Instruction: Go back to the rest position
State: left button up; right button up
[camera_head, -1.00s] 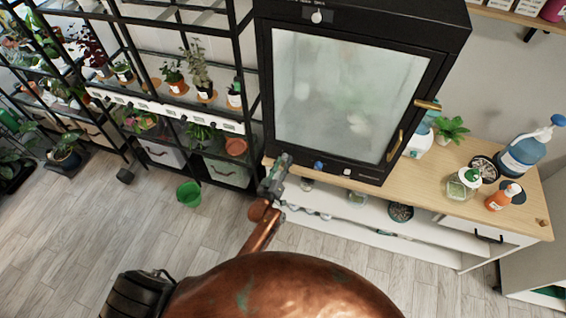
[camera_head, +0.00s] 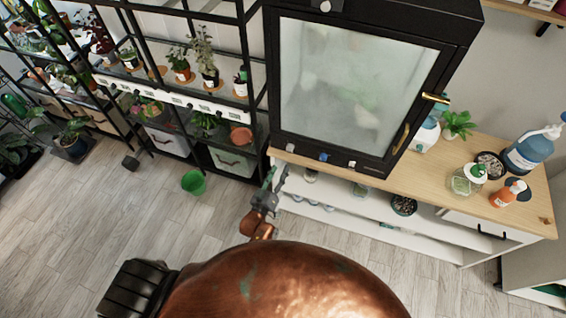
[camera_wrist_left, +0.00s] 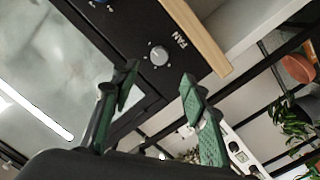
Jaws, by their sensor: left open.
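My left gripper (camera_head: 277,178) is in the head view, in front of the left end of the wooden-topped bench and low beside the black cabinet. In the left wrist view its two green-padded fingers (camera_wrist_left: 158,82) stand apart, with nothing held between them. Behind them in that view are the cabinet's FAN knob (camera_wrist_left: 159,55) and part of its glass. The gripper looks clear of the cabinet, though the exact gap is hard to tell. My right gripper is not in view.
The black glass-fronted cabinet (camera_head: 357,85) stands on the bench (camera_head: 430,180). Bottles and a small plant are at its right. Black shelves with potted plants (camera_head: 205,55) stand at the left. A green bucket (camera_head: 193,182) is on the floor. The floor (camera_head: 95,215) at front left is clear.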

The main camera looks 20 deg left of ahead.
pick_arm(q)
jog(key=shift+s, duration=0.8)
jog(key=s+a+f+m+g, duration=0.1)
jog(key=s+f+g, duration=0.2)
jog(key=s+f, duration=0.6)
jog(key=s+a+f+m+g, duration=0.25)
jog(key=s+f, duration=0.25)
jog(key=f, duration=0.7)
jog(key=s+a+f+m+g, duration=0.1)
jog(key=s+f+g, duration=0.2)
jog(key=s+f, duration=0.6)
jog(key=s+a+f+g, duration=0.2)
jog(key=s+f, duration=0.3)
jog(key=s, duration=0.5)
jog(key=s+a+f+m+g+y, duration=0.1)
jog(key=s+a+f+g, duration=0.2)
jog(key=s, duration=0.7)
jog(key=s+a+f+m+g, duration=0.1)
jog(key=s+a+f+g, duration=0.2)
jog(key=s+f, duration=0.4)
jog(key=s, duration=0.4)
jog(key=shift+a+f+y, duration=0.25)
jog(key=shift+a+y, duration=0.15)
